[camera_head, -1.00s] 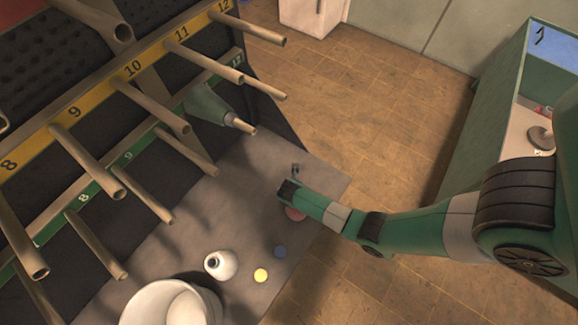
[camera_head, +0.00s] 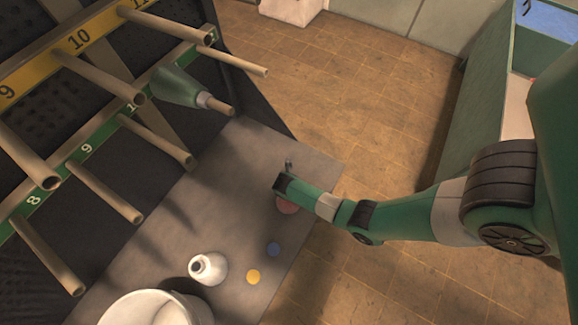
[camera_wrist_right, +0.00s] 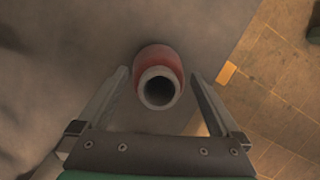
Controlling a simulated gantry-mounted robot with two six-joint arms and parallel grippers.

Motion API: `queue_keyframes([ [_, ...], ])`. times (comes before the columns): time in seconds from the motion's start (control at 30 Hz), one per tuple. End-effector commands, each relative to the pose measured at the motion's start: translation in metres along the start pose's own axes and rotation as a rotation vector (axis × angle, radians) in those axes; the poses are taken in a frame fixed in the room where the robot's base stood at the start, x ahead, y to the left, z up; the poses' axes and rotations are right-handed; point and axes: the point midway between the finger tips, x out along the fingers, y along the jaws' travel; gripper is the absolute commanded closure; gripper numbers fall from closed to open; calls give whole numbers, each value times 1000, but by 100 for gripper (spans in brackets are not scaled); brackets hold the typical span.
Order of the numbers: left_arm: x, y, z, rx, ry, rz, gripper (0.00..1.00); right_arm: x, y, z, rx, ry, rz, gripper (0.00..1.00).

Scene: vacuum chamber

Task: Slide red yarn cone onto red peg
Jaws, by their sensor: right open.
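The red yarn cone (camera_wrist_right: 160,57) shows in the right wrist view, with the pale open end of its core facing the camera. In the head view only a reddish edge of it (camera_head: 287,206) shows below my right arm, on the grey mat. My right gripper (camera_wrist_right: 158,75) is open, with one finger on each side of the cone in the wrist view; I cannot tell whether they touch it. The gripper also shows small in the head view (camera_head: 286,171). No red peg can be made out. My left gripper is not in view.
A rack with several tan pegs (camera_head: 155,141) and numbered yellow and green strips stands at left; a green cone (camera_head: 178,87) sits on one peg.

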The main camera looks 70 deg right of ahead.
Motion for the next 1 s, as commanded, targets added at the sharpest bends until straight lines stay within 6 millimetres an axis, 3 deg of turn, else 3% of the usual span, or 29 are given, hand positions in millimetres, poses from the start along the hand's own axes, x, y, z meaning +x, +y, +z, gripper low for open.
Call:
queue_keyframes([
  [0.13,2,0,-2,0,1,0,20,-2,0,1,0,0,1,0],
  [0.7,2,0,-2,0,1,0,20,-2,0,0,-1,0,-1,100],
  [1.0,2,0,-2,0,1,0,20,-3,0,1,-1,-1,0,100],
])
